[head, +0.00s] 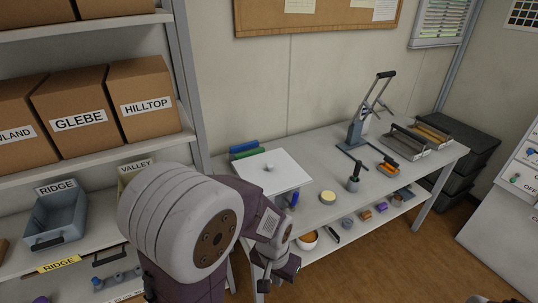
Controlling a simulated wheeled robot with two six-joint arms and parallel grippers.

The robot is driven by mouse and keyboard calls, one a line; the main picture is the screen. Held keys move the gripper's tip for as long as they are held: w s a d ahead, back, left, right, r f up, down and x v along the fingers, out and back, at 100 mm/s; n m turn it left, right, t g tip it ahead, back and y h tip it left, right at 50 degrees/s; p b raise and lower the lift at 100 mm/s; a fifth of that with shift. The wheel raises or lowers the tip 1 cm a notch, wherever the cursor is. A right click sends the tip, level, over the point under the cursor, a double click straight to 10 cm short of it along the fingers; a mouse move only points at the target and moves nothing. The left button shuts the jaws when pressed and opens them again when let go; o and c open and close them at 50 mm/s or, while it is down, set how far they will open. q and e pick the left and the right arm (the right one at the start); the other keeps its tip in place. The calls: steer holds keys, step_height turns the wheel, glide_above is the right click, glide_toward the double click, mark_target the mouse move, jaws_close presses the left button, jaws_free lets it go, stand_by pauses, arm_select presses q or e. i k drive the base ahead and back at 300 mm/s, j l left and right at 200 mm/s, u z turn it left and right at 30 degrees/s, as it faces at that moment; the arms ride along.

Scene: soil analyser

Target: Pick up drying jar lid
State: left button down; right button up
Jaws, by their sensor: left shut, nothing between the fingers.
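I cannot tell for sure which of these is the drying jar lid. My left gripper (265,286) is low in front of the bench's front edge, below the plate and apart from it. It is shut and empty. My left arm hides part of the bench's left end. A dark sliver at the bottom right edge may be my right gripper (480,299), mostly cut off.
The workbench (315,165) also holds a lever press (357,130), a dark green-grey tool (354,184), an orange-handled item (388,165) and trays (420,140). Its lower shelf has small items. Shelving with boxes (80,115) stands left. Black crates (463,150) stand right. Open floor lies in front.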

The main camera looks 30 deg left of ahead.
mark_target(275, 170)
steer(key=u, duration=1.05)
